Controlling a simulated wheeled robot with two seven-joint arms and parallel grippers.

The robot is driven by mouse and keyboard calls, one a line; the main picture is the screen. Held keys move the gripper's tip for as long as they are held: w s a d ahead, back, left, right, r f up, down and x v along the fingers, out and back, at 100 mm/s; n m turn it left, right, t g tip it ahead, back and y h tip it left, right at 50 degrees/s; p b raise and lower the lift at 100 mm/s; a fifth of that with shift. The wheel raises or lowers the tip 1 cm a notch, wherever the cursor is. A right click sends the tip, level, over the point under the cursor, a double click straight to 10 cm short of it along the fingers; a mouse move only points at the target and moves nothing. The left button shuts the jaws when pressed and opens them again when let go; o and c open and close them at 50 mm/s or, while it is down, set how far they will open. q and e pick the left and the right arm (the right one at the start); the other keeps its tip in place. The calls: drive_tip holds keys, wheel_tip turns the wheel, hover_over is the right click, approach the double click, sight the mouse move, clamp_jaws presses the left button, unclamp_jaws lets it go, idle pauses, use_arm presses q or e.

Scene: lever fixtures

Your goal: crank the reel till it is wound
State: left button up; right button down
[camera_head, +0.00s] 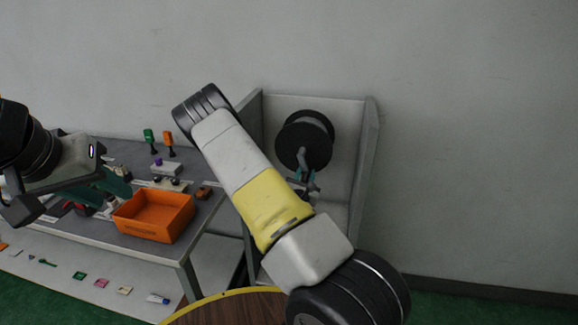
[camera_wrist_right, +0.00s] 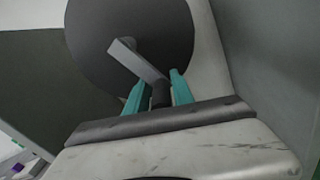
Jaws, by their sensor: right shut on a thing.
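The reel (camera_head: 304,142) is a black round drum mounted in a grey open-sided stand; it also shows as a large dark disc in the right wrist view (camera_wrist_right: 105,35). A flat grey crank arm (camera_wrist_right: 137,60) runs from the disc's middle down to a dark handle (camera_wrist_right: 160,95). My right gripper (camera_wrist_right: 157,86) has its teal fingers on either side of this handle and is shut on it. In the head view the right gripper (camera_head: 307,182) is just below the reel, partly hidden by my arm. My left gripper (camera_head: 112,186) is over the side bench; its finger gap is unclear.
The grey bench (camera_head: 205,215) at left holds an orange bin (camera_head: 155,215), a green and an orange upright piece, and small fixtures. Several small items lie on its lower shelf (camera_head: 60,272). The stand's side panels (camera_head: 365,165) flank the reel. A round wooden tabletop (camera_head: 235,310) is in front.

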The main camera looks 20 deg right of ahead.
sight(298, 164)
drive_tip(key=shift+m, duration=0.3)
idle(0.9)
drive_tip(key=shift+w+a+m, duration=0.3)
drive_tip(key=shift+a+m, duration=0.2)
drive_tip(key=shift+m, duration=0.55)
drive_tip(key=shift+w+a+m, duration=0.35)
drive_tip(key=shift+a+m, duration=0.2)
drive_tip(key=shift+m, duration=0.55)
drive_tip(key=shift+w+a+m, duration=0.3)
drive_tip(key=shift+a+m, duration=0.2)
drive_tip(key=shift+m, duration=0.55)
